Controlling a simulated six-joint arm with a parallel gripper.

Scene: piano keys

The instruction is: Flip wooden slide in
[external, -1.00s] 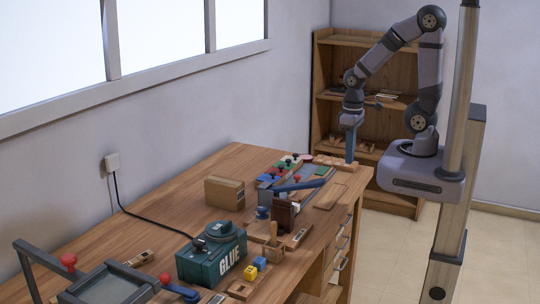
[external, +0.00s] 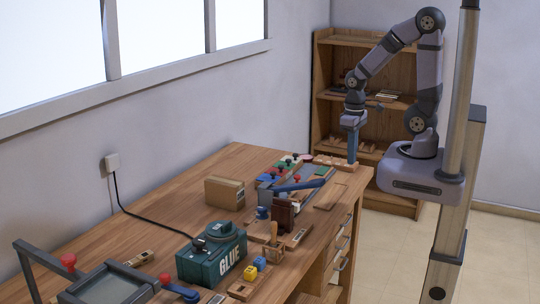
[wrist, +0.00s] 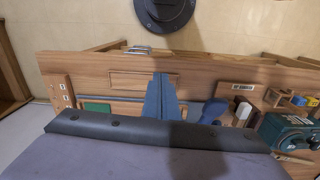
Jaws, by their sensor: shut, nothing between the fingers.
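A flat wooden rectangular piece (external: 329,197) lies near the right edge of the workbench; I cannot tell for certain that it is the wooden slide. In the wrist view, a flat wooden rectangle (wrist: 128,80) shows just left of the fingertips. My gripper (external: 352,160) points down at the bench's far right corner, beside a wooden block strip with raised parts (external: 330,162). Its blue fingers also show in the wrist view (wrist: 161,76), shut and empty. I cannot tell whether the tips touch the wood.
A grey strip with a blue lever (external: 298,186) and coloured parts lies along the bench (external: 165,220). A cardboard box (external: 224,193), a green glue box (external: 212,258) and a grey tray frame (external: 108,284) stand nearer. A wooden shelf (external: 322,95) is behind.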

